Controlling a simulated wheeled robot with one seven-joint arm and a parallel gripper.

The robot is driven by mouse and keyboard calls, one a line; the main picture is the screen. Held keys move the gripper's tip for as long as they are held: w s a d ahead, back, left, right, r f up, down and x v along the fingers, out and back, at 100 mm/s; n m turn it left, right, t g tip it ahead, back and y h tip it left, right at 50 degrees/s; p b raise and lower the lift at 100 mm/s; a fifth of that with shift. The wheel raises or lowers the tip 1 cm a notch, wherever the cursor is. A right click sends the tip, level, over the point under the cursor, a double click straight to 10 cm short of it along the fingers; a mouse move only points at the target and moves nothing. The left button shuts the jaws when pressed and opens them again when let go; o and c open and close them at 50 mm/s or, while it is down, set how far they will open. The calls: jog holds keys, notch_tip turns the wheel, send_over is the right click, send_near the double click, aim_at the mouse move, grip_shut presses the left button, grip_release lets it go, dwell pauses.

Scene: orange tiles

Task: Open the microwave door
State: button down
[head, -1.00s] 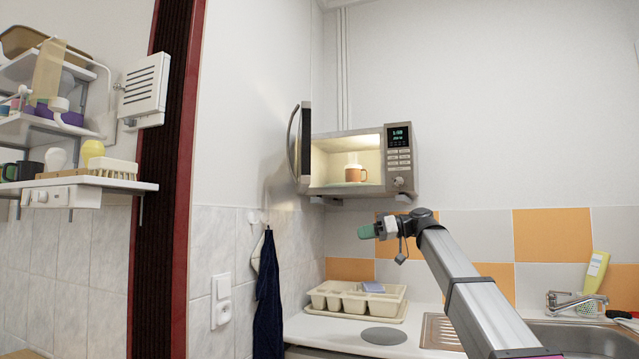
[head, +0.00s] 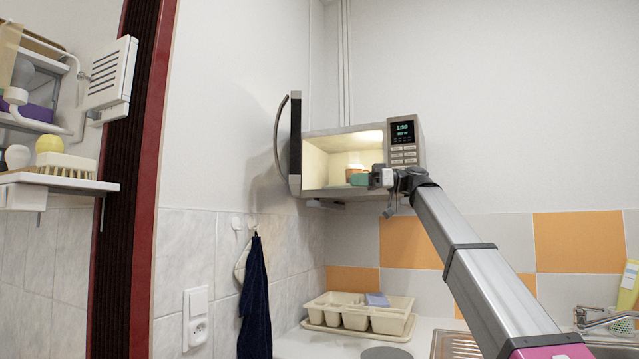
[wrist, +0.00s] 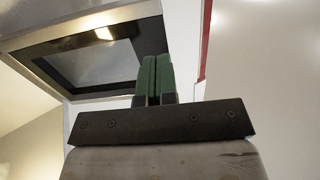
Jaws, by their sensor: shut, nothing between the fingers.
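The microwave (head: 418,160) is mounted on the wall, with a lit display and a lit interior. Its door (head: 295,145) stands wide open, swung out to the left, with a curved handle (head: 279,138) on it. A mug (head: 355,167) inside is partly hidden behind my gripper. My gripper (head: 359,179) is in front of the lower part of the opening, its green fingers pointing left. In the wrist view the fingers (wrist: 155,75) are together and empty, with the door's dark window (wrist: 95,58) beyond them.
A cream cutlery tray (head: 360,318) sits on the counter below. A dark towel (head: 254,305) hangs on the left wall. A shelf (head: 60,181) with a brush is at far left. The sink tap (head: 597,318) is at right.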

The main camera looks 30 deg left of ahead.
jog(key=x, duration=1.4)
jog(key=s+a+m+t+y, duration=0.1)
jog(key=s+a+t, duration=0.1)
jog(key=s+a, duration=0.3)
jog(key=a, duration=0.4)
jog(key=shift+s+m, duration=0.25)
jog(key=shift+m, duration=0.05)
jog(key=shift+a, duration=0.1)
jog(key=s+d+v, duration=0.1)
jog(key=s+v, duration=0.1)
jog(key=v, duration=1.1)
jog(key=shift+d, duration=0.3)
